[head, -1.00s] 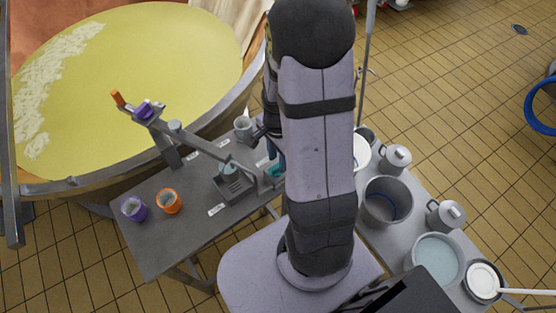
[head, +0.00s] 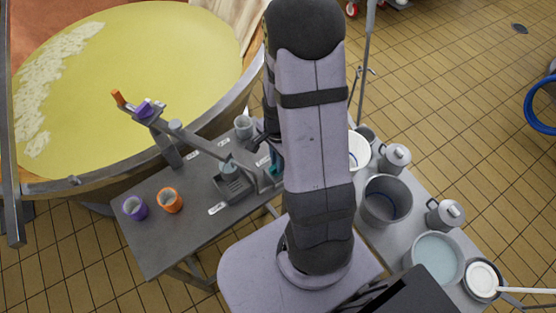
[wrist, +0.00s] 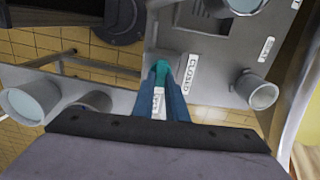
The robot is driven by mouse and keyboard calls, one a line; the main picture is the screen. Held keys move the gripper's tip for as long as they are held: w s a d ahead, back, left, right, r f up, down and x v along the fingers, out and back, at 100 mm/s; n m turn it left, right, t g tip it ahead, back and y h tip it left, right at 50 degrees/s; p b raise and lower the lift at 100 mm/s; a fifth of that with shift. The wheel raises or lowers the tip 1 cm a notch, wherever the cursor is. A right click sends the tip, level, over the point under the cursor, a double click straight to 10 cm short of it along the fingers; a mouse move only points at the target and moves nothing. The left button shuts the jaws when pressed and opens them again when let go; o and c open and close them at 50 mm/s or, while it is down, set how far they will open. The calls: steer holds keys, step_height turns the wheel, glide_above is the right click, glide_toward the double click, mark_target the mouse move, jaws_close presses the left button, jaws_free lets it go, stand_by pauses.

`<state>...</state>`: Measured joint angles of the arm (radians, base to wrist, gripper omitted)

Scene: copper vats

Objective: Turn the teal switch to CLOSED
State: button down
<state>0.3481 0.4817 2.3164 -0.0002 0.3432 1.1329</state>
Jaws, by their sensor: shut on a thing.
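The teal switch (wrist: 161,68) shows in the wrist view between the tips of my gripper's blue fingers. My gripper (wrist: 163,78) is shut on it. A white label reading CLOSED (wrist: 190,74) lies just right of the fingers. Another white label (wrist: 158,103) shows between the fingers, its text too small to read. In the head view a bit of teal (head: 264,164) shows at the right side of the grey table, beside my arm. My arm hides most of the switch and gripper there, and the exact angle of the switch cannot be told.
On the grey table (head: 165,235) stand a purple cup (head: 135,208), an orange cup (head: 169,200), a grey cup (head: 243,127) and a grey box (head: 233,187) near a lever arm. A large vat of yellow liquid (head: 130,80) is behind. Pots (head: 384,202) stand at right.

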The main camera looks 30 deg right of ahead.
steer(key=shift+n, duration=0.4)
steer(key=n, duration=0.3)
steer(key=shift+w, duration=0.1)
steer(key=n+p, duration=0.1)
steer(key=n, duration=0.4)
steer(key=shift+w+a, duration=0.1)
steer(key=n, duration=0.4)
steer(key=shift+a+n, duration=0.1)
steer(key=shift+n, duration=0.2)
steer(key=shift+w+a+n+p, duration=0.1)
steer(key=shift+n+p, duration=0.2)
steer(key=shift+n, duration=2)
steer(key=c, duration=1.8)
jaws_free()
steer(key=shift+o, duration=0.2)
steer(key=shift+r, duration=0.1)
